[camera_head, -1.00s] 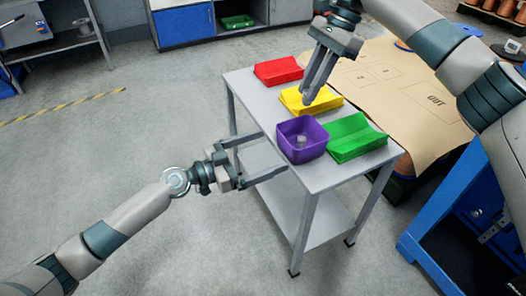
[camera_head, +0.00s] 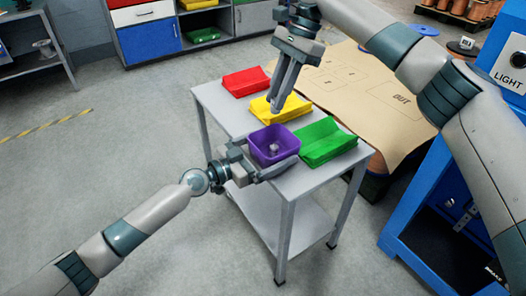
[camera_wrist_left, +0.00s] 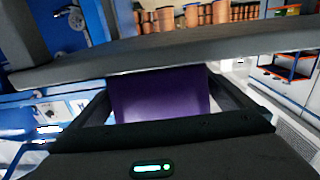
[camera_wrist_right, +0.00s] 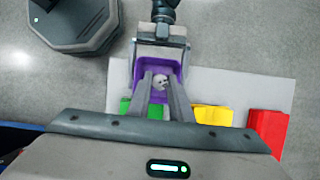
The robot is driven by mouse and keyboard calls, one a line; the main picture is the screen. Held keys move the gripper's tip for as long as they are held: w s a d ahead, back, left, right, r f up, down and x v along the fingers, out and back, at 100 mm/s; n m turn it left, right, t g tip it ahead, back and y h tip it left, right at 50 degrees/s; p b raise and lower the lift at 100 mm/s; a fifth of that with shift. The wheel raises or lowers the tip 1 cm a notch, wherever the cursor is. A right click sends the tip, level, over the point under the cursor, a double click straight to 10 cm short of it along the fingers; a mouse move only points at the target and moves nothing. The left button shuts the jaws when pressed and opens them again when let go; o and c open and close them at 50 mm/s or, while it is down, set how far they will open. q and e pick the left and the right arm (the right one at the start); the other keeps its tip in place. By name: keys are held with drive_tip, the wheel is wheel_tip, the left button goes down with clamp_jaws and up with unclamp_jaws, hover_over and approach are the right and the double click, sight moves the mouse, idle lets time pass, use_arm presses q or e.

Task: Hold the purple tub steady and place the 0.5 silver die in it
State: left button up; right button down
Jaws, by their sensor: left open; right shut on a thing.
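The purple tub (camera_head: 262,155) stands upright on the small grey table, at its front edge. A silver piece (camera_head: 273,148) shows inside it. My left gripper (camera_head: 276,156) is open around the tub, one finger along its near side, the other mostly hidden behind it. The left wrist view shows the tub (camera_wrist_left: 158,97) between the fingers. My right gripper (camera_head: 276,108) points down above the yellow bin, just behind the tub. In the right wrist view its fingers (camera_wrist_right: 160,77) are close together with silver (camera_wrist_right: 161,83) between the tips. I cannot tell held metal from metal in the tub.
The grey table (camera_head: 213,95) also carries a red bin (camera_head: 246,82), a yellow bin (camera_head: 280,109) and a green bin (camera_head: 325,142) close to the tub. A brown board (camera_head: 375,95) lies behind. A blue frame (camera_head: 425,215) stands at the right.

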use_arm(q)
drive_tip(key=shift+w+d, duration=0.15)
drive_tip(key=shift+d, duration=0.05)
drive_tip(key=c, duration=0.8)
drive_tip(key=shift+c, duration=0.2)
use_arm(e)
drive_tip(key=shift+f, duration=0.1)
drive_tip(key=shift+f, duration=5.6)
drive_tip(key=c, duration=1.5)
unclamp_jaws()
